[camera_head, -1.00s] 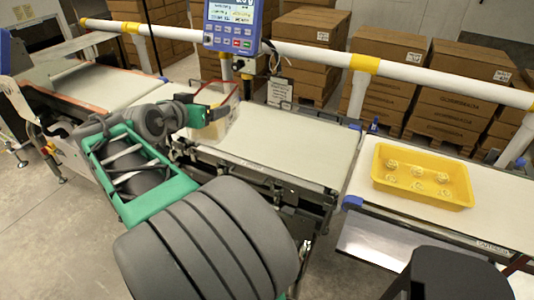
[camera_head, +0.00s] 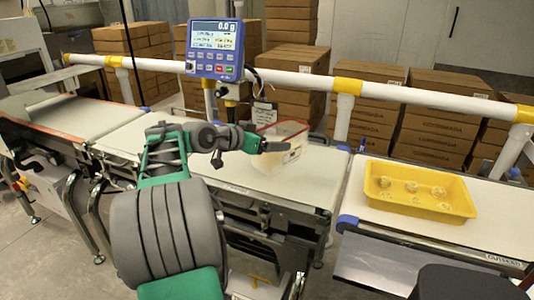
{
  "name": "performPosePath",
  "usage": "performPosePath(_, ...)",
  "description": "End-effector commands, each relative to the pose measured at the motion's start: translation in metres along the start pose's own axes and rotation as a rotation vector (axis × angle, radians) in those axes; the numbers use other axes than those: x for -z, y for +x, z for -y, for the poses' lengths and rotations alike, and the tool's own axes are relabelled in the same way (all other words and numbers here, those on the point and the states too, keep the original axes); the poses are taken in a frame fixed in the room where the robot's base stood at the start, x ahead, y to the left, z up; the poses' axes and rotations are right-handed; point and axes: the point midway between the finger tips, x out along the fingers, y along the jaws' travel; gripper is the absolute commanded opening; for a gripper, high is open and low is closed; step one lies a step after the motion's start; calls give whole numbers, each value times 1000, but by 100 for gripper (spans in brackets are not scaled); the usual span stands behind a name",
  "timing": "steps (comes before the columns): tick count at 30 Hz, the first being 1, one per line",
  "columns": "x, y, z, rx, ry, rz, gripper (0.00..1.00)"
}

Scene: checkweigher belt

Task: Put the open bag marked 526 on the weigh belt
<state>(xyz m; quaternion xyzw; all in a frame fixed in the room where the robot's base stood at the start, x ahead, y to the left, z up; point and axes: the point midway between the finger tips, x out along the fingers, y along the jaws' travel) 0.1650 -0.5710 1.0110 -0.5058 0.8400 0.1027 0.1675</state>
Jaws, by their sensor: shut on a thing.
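A clear bag (camera_head: 282,158) with a red line along its top edge and a small white label hangs at my gripper (camera_head: 280,147). My gripper is shut on the bag near its upper part; the fingertips are small in the picture. The bag is upright at the right part of the middle belt (camera_head: 230,170). I cannot tell whether its bottom touches the belt. The number on its label is too small to read. The blue display (camera_head: 215,49) above the middle belt reads 0.0 g.
A yellow tray (camera_head: 419,210) with several small pale items stands on the right belt (camera_head: 365,212). A white rail (camera_head: 400,93) with yellow bands runs behind the belts. Cartons (camera_head: 436,124) are stacked beyond it. The left belt (camera_head: 75,117) is mostly clear.

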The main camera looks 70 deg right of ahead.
Motion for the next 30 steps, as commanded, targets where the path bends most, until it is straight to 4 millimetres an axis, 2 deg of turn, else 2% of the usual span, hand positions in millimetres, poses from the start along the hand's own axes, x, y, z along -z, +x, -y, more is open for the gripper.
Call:
performPosePath(8,-24,25,23,1,1,-2,16)
performPosePath(12,-47,34,22,1,2,-2,16)
performPosePath(23,-54,36,22,2,4,-4,16)
performPosePath(24,-53,36,22,2,3,-3,90)
performPosePath(27,-53,36,22,2,3,-2,99)
performPosePath(30,-53,36,22,2,3,-2,100)
